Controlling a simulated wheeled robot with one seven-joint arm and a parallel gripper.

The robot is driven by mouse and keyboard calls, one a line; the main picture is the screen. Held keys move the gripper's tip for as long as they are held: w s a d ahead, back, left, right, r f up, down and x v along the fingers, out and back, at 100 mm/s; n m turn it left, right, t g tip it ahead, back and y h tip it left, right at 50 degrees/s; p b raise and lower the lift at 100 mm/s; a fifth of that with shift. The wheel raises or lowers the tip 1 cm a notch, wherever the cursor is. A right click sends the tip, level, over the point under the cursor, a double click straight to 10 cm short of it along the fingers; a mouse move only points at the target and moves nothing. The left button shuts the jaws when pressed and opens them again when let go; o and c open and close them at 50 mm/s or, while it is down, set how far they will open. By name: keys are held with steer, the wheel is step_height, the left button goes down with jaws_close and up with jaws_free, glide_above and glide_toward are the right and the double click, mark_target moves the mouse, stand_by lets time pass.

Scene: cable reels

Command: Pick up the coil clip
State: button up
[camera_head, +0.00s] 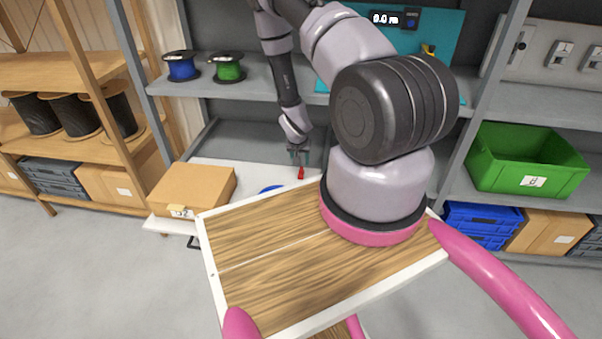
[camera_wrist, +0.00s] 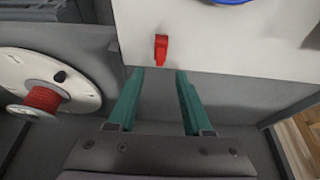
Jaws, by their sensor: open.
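The coil clip is a small red piece. In the wrist view the clip (camera_wrist: 161,49) lies at the edge of a white surface (camera_wrist: 225,45), just beyond my fingertips and between their lines. In the head view the red clip (camera_head: 301,173) shows just below my gripper (camera_head: 300,155). My gripper also shows in the wrist view (camera_wrist: 160,75), with two green fingers spread apart and nothing between them. The fingertips appear short of the clip.
A white reel with red cable (camera_wrist: 42,100) stands left of my fingers in the wrist view. A cardboard box (camera_head: 192,188) sits on the white surface at left. Blue (camera_head: 181,66) and green (camera_head: 228,68) reels stand on the shelf above. A green bin (camera_head: 530,160) is at right.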

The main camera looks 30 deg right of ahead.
mark_target(301, 168)
steer(key=shift+x, duration=3.05)
steer(key=shift+s, duration=0.1)
jaws_close()
